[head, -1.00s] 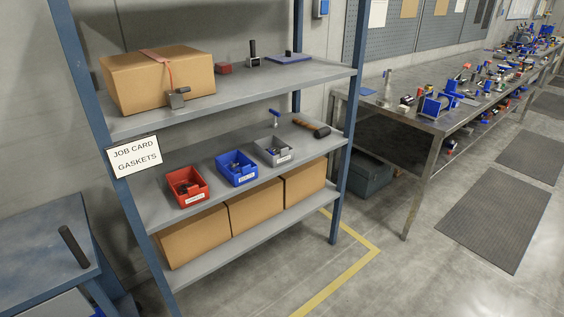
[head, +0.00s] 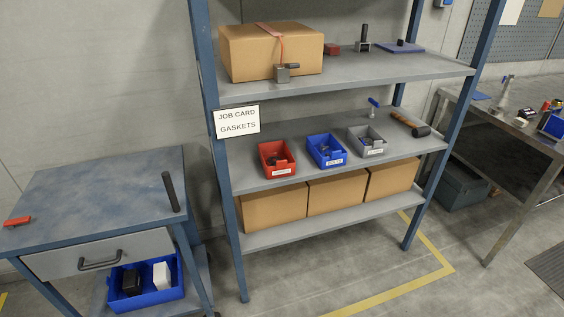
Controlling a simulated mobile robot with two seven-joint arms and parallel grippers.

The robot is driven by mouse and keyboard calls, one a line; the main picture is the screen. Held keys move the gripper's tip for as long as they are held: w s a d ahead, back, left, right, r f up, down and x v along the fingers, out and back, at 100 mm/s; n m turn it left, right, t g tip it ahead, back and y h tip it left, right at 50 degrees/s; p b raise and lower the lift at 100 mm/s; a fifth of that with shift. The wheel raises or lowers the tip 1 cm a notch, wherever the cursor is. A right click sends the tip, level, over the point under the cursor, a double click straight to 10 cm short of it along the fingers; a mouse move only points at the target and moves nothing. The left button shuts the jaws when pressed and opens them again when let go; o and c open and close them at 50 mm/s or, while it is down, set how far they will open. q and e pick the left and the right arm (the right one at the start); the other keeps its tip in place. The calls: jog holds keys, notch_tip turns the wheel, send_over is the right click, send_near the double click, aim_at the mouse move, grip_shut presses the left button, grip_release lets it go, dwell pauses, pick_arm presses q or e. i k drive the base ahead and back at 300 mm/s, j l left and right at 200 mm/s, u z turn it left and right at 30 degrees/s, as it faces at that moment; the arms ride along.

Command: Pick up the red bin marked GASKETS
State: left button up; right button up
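The red bin (head: 277,160) stands on the middle shelf (head: 246,174) of a blue-posted rack, at the left end of a row of three bins. It holds some dark items, and its front has a white label too small to read. A job card (head: 237,121) reading "JOB CARD GASKETS" hangs on the rack's left post, up and left of the red bin. Neither of my grippers shows in the head view.
A blue bin (head: 327,151) and a grey bin (head: 366,141) stand right of the red bin, with a mallet (head: 411,124) beyond. Cardboard boxes fill the bottom shelf. A blue cart (head: 95,199) stands left of the rack; a workbench (head: 507,137) stands right. The floor in front looks clear.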

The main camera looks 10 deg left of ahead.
aim_at(276, 157)
jog(key=i+l, duration=0.1)
jog(key=i, duration=0.5)
jog(key=i+u, duration=0.2)
jog(key=u, duration=0.25)
jog(key=i+l+u, duration=0.2)
jog(key=u, duration=0.3)
